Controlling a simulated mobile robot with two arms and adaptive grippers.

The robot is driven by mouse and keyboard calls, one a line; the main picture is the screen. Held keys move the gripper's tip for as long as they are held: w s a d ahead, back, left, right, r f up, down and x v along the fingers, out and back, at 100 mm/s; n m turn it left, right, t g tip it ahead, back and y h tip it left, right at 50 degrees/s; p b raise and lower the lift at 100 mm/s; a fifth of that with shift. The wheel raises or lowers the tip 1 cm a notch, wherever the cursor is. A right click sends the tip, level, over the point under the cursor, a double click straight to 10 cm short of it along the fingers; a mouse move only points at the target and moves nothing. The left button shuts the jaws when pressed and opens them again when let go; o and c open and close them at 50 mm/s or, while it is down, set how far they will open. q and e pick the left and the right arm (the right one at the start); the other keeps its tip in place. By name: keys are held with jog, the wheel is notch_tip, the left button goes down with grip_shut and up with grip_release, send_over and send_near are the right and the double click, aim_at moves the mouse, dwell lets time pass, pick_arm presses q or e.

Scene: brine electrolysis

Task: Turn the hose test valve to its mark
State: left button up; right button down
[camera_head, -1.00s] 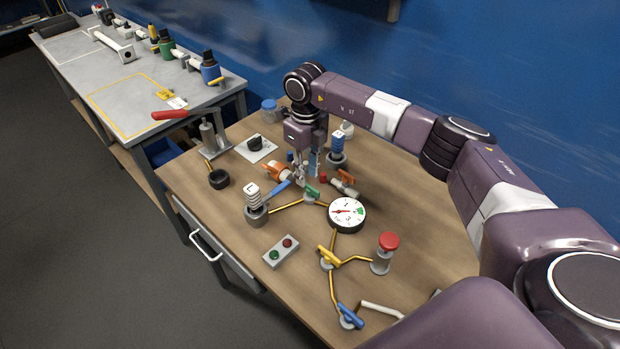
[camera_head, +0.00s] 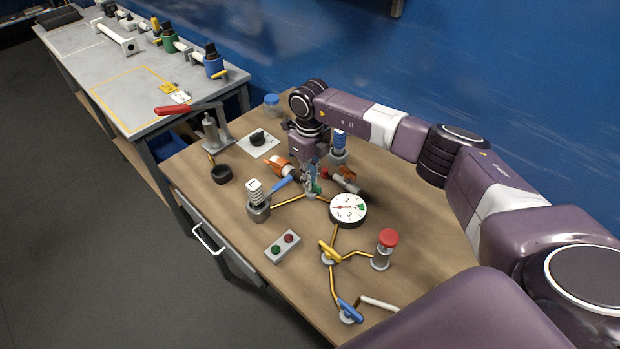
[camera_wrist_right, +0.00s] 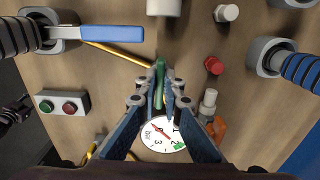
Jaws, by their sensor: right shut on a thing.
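A small valve with a green handle (camera_head: 314,188) sits on the brass pipe just left of the round gauge (camera_head: 348,208). No label is readable on it. My right gripper (camera_head: 311,182) points down over this valve. In the right wrist view the green handle (camera_wrist_right: 160,77) stands between the two fingertips of my right gripper (camera_wrist_right: 162,100), which are shut on it. The fingers hide part of the handle and the valve body. The gauge dial (camera_wrist_right: 160,134) shows behind the fingers, with a red needle and a green sector. My left gripper is not in view.
A blue-handled valve (camera_head: 281,184) stands close on the left and an orange-handled part (camera_head: 279,167) behind it. A yellow-handled valve (camera_head: 329,252), a red-topped button (camera_head: 388,240) and a two-button box (camera_head: 283,247) stand nearer the front. The wood between them is clear.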

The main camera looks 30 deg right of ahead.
jog(key=shift+f+n+b, duration=0.1)
jog(key=shift+n+b, duration=0.7)
jog(key=shift+b, duration=0.25)
jog(key=n+b, duration=0.2)
jog(key=shift+n, duration=0.3)
jog(key=n+b, duration=0.4)
jog(key=shift+a, duration=0.1)
jog(key=n+b, duration=0.3)
jog(key=n, duration=0.2)
jog(key=shift+s+a, duration=0.1)
jog(key=shift+s, duration=0.05)
jog(key=n, duration=0.1)
jog(key=n+b, duration=0.1)
jog(key=n, duration=0.1)
jog(key=n+b, duration=0.1)
jog(key=shift+s+r+n, duration=0.15)
jog(key=shift+r+n, duration=0.1)
jog(key=shift+n, duration=0.05)
jog(key=c, duration=2.1)
grip_release()
